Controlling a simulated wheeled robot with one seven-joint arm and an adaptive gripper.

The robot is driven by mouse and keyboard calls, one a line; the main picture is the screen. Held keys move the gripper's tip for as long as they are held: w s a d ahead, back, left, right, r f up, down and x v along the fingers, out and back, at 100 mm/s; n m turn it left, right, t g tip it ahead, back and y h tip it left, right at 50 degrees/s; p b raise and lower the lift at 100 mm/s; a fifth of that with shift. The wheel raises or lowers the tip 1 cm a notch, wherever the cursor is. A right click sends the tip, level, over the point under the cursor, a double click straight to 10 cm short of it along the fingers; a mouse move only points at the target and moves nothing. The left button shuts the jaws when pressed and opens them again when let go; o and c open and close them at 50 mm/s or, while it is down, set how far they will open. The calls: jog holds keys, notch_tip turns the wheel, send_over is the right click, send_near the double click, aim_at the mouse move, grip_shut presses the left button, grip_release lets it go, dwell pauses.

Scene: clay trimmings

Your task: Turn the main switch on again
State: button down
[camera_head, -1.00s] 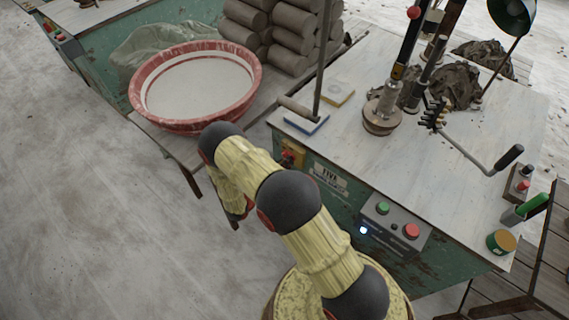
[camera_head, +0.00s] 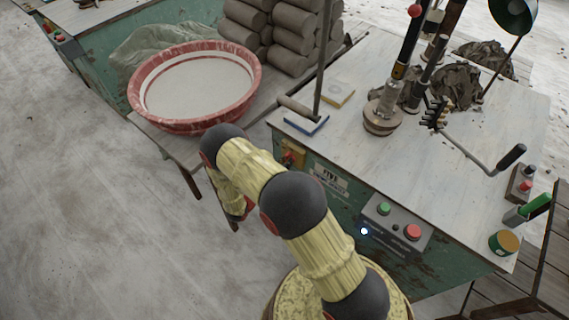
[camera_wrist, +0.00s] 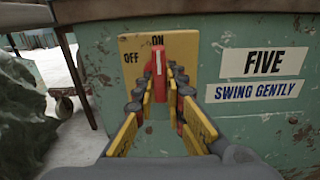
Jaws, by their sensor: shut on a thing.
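The main switch is a red handle (camera_wrist: 160,52) on a yellow plate (camera_wrist: 129,44) marked ON and OFF. In the wrist view the handle stands upright, its white line pointing up at ON; OFF is to its left. My gripper (camera_wrist: 160,75) has its fingers on both sides of the handle and is shut on it. The fingers hide the handle's lower part. In the head view the yellow plate (camera_head: 293,154) shows on the green cabinet's left end, and I cannot make out the jaws there.
Signs reading FIVE (camera_wrist: 263,62) and SWING GENTLY are right of the switch. A control box with a green button (camera_head: 383,209) and a red button (camera_head: 412,231) is on the cabinet front. A red basin (camera_head: 192,126) stands left, near my arm. Open floor lies at left.

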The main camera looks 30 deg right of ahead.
jog(key=shift+f, duration=0.1)
jog(key=c, duration=1.8)
grip_release()
jog(key=shift+c, duration=0.2)
jog(key=shift+a, duration=0.1)
jog(key=v, duration=1.1)
jog(key=shift+s+a, duration=0.15)
jog(key=shift+a, duration=0.25)
